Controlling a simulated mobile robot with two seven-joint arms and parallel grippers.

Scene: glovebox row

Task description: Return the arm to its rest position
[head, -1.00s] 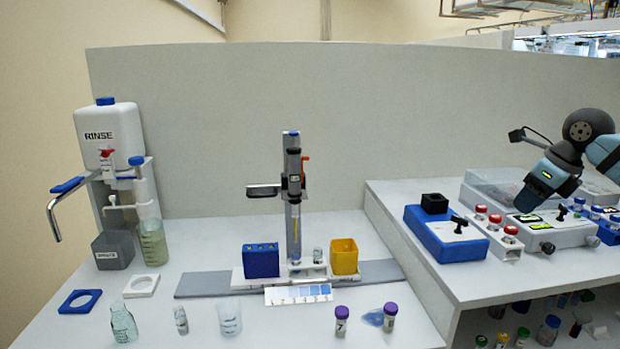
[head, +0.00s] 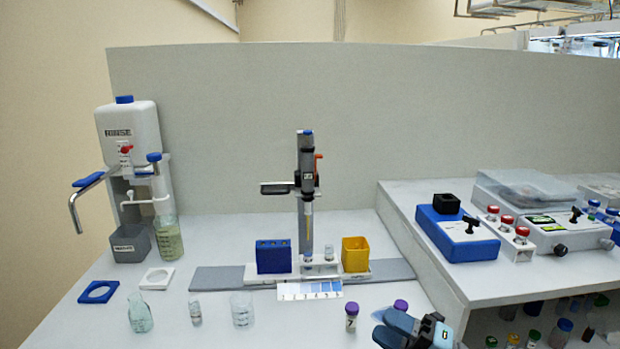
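My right gripper (head: 430,331) is low at the bottom edge of the head view, in front of the bench near the step up to the right-hand bench. My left gripper is not in view.
A stand (head: 306,190) with a blue block (head: 273,257) and yellow cup (head: 355,255) is mid-bench. The rinse bottle (head: 131,128) is left. Glassware, such as a beaker (head: 242,310), lines the front. The raised bench (head: 400,198) holds a blue device (head: 458,240).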

